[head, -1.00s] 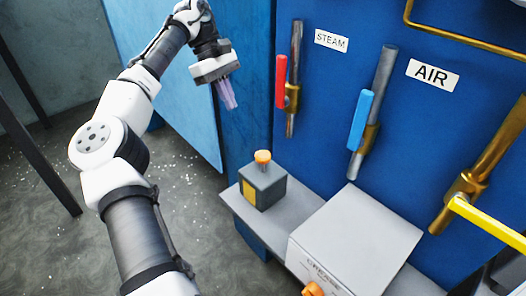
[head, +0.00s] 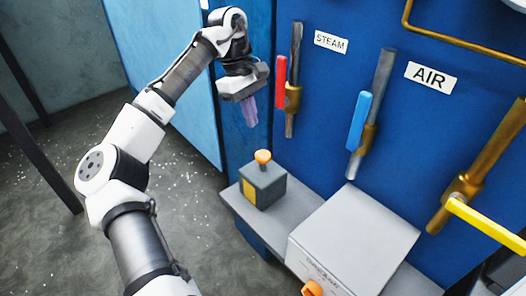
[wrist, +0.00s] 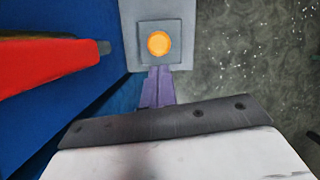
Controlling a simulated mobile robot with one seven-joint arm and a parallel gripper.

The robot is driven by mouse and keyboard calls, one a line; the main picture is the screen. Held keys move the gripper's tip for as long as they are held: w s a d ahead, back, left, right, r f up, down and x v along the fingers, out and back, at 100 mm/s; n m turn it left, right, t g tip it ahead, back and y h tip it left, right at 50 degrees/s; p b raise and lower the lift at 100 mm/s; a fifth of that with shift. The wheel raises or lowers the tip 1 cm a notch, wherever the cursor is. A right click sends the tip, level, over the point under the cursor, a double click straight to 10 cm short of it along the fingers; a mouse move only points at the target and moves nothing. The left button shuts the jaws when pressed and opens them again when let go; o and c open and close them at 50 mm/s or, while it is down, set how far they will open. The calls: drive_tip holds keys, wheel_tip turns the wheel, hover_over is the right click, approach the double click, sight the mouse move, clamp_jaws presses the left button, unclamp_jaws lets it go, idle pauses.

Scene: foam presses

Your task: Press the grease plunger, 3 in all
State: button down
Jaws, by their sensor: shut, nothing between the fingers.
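My gripper (head: 250,118) is shut and empty, its purple fingers pointing down. It hangs in the air above the small dark grey box (head: 262,187), which has a yellow patch and an orange mushroom knob (head: 263,156) on top. In the wrist view the knob (wrist: 159,43) shows just past the fingertips (wrist: 159,70), with a gap in the head view. A larger pale grey box (head: 355,235) has blurred lettering on its front, and an orange knob (head: 312,288) there is partly cut off by the frame's bottom edge.
A grey shelf (head: 236,205) carries both boxes. On the blue panel behind are a red lever (head: 281,82) by the STEAM sign, a blue lever (head: 360,120) by the AIR sign, and a yellow lever (head: 485,222) at right. The red lever is close to my gripper.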

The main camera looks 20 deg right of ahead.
sight(262, 153)
drive_tip(key=shift+s+d, duration=0.15)
drive_tip(key=shift+s, duration=0.25)
drive_tip(key=shift+f, duration=0.1)
drive_tip(key=b+x, duration=0.6)
drive_tip(key=b, duration=0.2)
drive_tip(key=shift+w, duration=0.15)
drive_tip(key=shift+f+b, duration=0.4)
drive_tip(key=shift+b, duration=0.2)
